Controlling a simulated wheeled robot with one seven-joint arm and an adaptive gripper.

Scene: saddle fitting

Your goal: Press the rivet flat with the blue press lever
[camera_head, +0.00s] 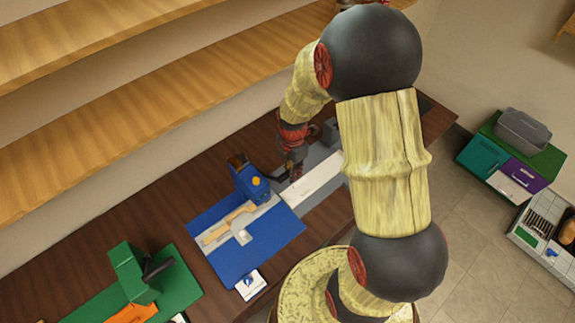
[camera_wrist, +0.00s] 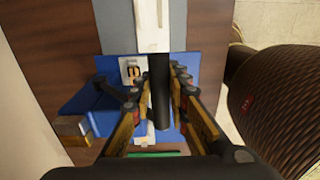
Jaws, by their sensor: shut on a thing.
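The blue press (camera_head: 248,182) stands at the back edge of a blue base plate (camera_head: 278,237) on the dark wooden bench. A tan strap piece (camera_head: 222,229) and a pale rounded piece (camera_head: 240,236) lie on the plate. The rivet is too small to make out. My gripper (camera_head: 290,172) is just right of the press, pointing down. In the wrist view, my gripper (camera_wrist: 158,88) has its fingers on both sides of the black lever bar (camera_wrist: 160,98) and is shut on it. The bar runs lengthwise between the fingers, over blue surface. The finger contact is partly hidden.
A green press (camera_head: 130,272) on a green base stands at the front left. A long white bar (camera_head: 314,178) lies on a grey mat to the right. Wooden shelves (camera_head: 130,100) overhang the back. A small white card (camera_head: 250,284) lies at the blue plate's front edge.

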